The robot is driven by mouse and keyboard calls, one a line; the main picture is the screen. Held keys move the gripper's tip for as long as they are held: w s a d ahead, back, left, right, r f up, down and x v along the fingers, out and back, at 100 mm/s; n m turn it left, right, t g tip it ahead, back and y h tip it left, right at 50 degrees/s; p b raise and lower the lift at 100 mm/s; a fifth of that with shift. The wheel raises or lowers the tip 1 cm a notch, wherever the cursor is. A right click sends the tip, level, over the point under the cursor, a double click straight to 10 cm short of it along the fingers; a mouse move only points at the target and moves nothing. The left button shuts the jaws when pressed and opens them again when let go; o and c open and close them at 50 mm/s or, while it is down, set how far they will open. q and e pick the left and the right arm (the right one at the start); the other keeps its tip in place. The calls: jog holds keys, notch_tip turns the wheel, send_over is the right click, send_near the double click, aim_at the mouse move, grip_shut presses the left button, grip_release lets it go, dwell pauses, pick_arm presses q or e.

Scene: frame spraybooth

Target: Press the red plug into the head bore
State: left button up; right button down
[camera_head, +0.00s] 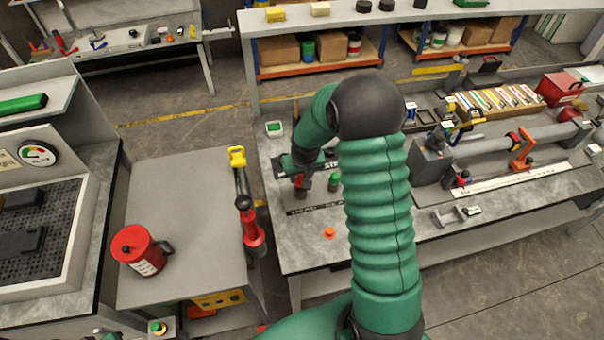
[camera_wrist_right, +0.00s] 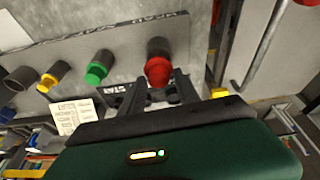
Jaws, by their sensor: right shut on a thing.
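The red plug (camera_wrist_right: 158,71) has a red cap end in line with a dark cylinder (camera_wrist_right: 158,47) in the right wrist view. I cannot tell whether that cylinder is its body or a separate part. My right gripper (camera_wrist_right: 157,90) is shut on the red plug. I cannot make out the head bore for certain. My left gripper is not in view.
A green plug (camera_wrist_right: 97,72) and a yellow plug (camera_wrist_right: 49,80) stand in a row beside the red one. An orange piece (camera_head: 329,232) lies on the bench (camera_head: 300,255). A grey fixture (camera_head: 432,162) stands to the right. A red can (camera_head: 138,250) is on the left table.

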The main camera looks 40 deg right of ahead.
jog(key=shift+a+f, duration=0.15)
jog(key=shift+f+b, duration=0.55)
jog(key=shift+f+b, duration=0.4)
jog(key=shift+f, duration=0.15)
jog(key=c, duration=0.8)
grip_release()
jog(key=v, duration=1.6)
jog(key=shift+r+b, duration=0.35)
jog(key=shift+b, duration=0.05)
